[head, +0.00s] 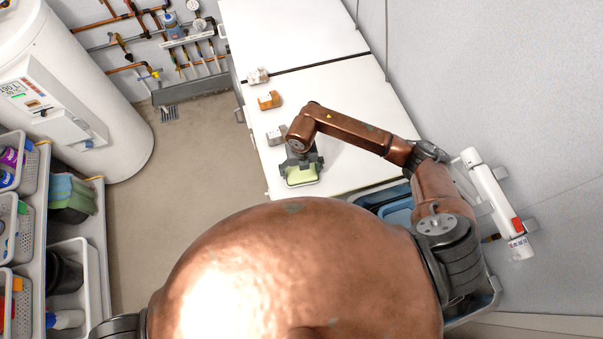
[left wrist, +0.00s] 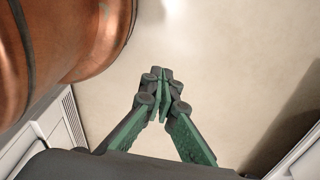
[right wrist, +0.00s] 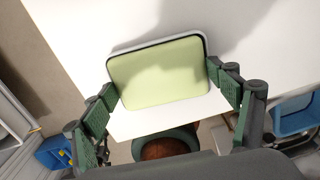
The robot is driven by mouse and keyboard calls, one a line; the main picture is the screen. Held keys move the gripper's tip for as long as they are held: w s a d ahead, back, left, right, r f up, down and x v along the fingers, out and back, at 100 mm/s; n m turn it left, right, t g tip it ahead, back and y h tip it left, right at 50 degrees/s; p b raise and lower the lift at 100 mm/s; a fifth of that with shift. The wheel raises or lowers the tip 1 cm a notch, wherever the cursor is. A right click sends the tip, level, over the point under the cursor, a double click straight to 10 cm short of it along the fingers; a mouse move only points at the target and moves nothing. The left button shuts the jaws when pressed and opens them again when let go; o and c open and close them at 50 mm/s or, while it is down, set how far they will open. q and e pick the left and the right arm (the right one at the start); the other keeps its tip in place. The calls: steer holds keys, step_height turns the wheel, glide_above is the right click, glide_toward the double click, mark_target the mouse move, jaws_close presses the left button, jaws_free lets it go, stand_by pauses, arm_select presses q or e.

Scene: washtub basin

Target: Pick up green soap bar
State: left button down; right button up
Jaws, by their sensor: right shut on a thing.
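The pale green soap bar (head: 301,174) is at the near end of the white top, in my right gripper (head: 302,165). In the right wrist view the green bar (right wrist: 158,74) shows as a flat rectangle with a dark rim and a grey edge. The fingers of my right gripper (right wrist: 166,88) are shut on its two sides. I cannot tell whether it rests on the surface or is raised. My left gripper (left wrist: 163,75) shows in the left wrist view, fingertips together and empty, above the beige floor. It is hidden in the head view.
On the white top (head: 335,95) stand a grey block (head: 277,135), an orange block (head: 269,100) and a whitish block (head: 257,75) along the left edge. Blue tubs (head: 397,214) lie below at right. Shelves with bins (head: 70,265) and a white tank (head: 85,80) stand left.

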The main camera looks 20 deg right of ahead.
steer(key=c, duration=0.5)
arm_select(q)
steer(key=shift+w, duration=0.65)
arm_select(e)
steer(key=shift+r, duration=0.15)
